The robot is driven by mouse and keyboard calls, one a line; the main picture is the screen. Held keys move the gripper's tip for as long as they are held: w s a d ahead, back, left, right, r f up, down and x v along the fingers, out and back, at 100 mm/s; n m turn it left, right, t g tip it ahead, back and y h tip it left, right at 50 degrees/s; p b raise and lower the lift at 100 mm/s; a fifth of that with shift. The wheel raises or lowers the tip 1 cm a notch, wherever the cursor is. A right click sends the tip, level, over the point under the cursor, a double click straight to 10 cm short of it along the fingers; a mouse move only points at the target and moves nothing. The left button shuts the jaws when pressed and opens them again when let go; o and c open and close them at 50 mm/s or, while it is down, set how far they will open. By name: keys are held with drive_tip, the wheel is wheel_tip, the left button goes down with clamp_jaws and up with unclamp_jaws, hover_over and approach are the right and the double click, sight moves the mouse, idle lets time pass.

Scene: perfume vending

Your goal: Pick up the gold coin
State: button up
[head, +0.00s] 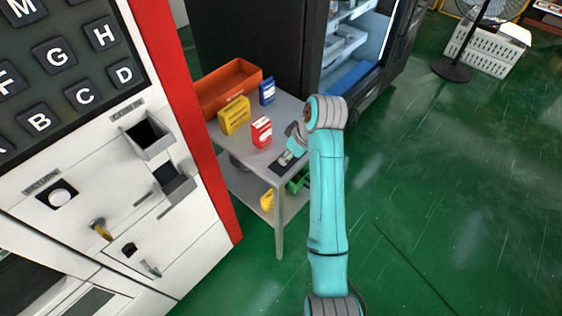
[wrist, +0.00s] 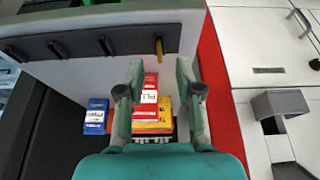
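The gold coin (wrist: 159,46) appears to stand on edge, as a thin gold upright piece, at the right end of a black holder (wrist: 80,44) on the grey table (head: 253,158). My gripper (wrist: 160,92) is open in the wrist view, with nothing between its fingers. The coin shows beyond the fingertips, roughly in line with the gap between them, and not touching them. In the head view my gripper (head: 292,153) is over the table's right side, near the dark holder (head: 281,166). The coin cannot be made out there.
A red box (head: 261,131), yellow box (head: 234,116), blue box (head: 267,91) and orange bin (head: 229,87) stand on the table. The vending machine (head: 215,150) is to the left in the head view, with a grey coin box (head: 150,138). Open green floor (head: 430,200) lies right.

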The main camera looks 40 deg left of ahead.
drive_tip(key=x, duration=0.5)
drive_tip(key=shift+a+r, duration=0.15)
drive_tip(key=shift+a, duration=0.15)
clamp_jaws()
